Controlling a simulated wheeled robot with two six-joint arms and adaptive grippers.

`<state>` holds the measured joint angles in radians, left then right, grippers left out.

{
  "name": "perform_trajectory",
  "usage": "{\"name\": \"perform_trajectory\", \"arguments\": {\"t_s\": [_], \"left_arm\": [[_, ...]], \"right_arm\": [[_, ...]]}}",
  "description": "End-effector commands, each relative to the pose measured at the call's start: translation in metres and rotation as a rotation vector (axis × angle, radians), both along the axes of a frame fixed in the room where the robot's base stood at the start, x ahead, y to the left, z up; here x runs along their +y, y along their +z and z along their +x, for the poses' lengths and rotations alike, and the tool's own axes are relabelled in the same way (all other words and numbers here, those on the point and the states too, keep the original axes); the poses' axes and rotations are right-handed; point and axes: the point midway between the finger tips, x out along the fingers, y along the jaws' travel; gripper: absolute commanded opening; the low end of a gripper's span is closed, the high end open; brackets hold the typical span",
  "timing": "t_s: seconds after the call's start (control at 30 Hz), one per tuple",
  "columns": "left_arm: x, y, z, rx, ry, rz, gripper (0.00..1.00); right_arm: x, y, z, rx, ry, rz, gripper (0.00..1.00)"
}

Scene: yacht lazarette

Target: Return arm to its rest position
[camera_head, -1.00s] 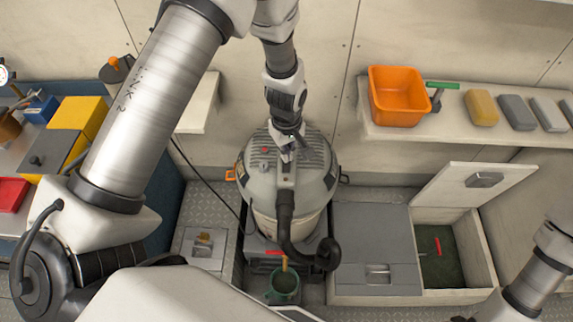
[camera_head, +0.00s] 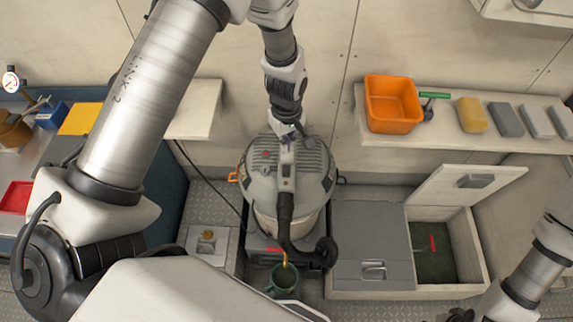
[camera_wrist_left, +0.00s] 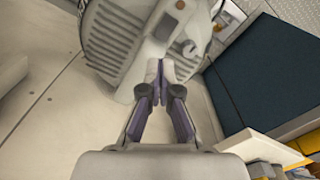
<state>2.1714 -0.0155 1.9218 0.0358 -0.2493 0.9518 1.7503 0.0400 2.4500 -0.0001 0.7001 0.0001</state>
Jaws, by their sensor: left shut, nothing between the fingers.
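My left arm comes in from the left and reaches across the top of the view, then down. My left gripper (camera_head: 290,131) is over the back of the grey canister machine's lid (camera_head: 262,178); I cannot tell whether it touches. In the left wrist view the left fingers (camera_wrist_left: 160,72) are together with nothing between them, and part of the ribbed machine (camera_wrist_left: 115,40) lies beyond. My right arm (camera_head: 540,262) shows at the lower right, but its gripper is out of view.
An orange bin (camera_head: 393,104) and several blocks stand on the right shelf (camera_head: 450,142). Below is an open locker (camera_head: 462,243) with its lid raised. A green cup (camera_head: 283,279) is in front of the machine. A workbench with a red tray (camera_head: 16,197) is at left.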

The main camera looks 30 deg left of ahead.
Motion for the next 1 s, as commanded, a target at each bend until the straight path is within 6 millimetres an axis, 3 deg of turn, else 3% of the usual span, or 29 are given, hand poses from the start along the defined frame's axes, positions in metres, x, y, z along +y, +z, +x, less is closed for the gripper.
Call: {"name": "perform_trajectory", "arguments": {"t_s": [0.43,0.57,0.67,0.8,0.9,1.0], "left_arm": [[0.0,-0.001,0.0,0.001,-0.001,0.001,0.0],[0.001,-0.018,-0.017,0.009,-0.059,0.0,0.0],[0.004,-0.053,-0.056,0.017,-0.207,-0.002,0.0],[0.008,-0.097,-0.135,0.02,-0.505,-0.007,0.0],[0.009,-0.113,-0.192,0.019,-0.721,-0.012,0.0],[0.009,-0.115,-0.248,0.017,-0.935,-0.018,0.0]], "right_arm": [[0.0,-0.001,0.0,0.0,0.0,0.0,0.4],[0.0,-0.001,0.0,0.001,0.0,0.0,0.4],[0.0,-0.001,0.0,0.001,0.0,0.0,0.4],[0.0,-0.001,0.0,0.0,0.0,0.0,0.4],[0.0,-0.001,0.0,0.0,0.0,0.0,0.4],[0.0,-0.001,0.0,0.0,0.0,0.0,0.4]]}}
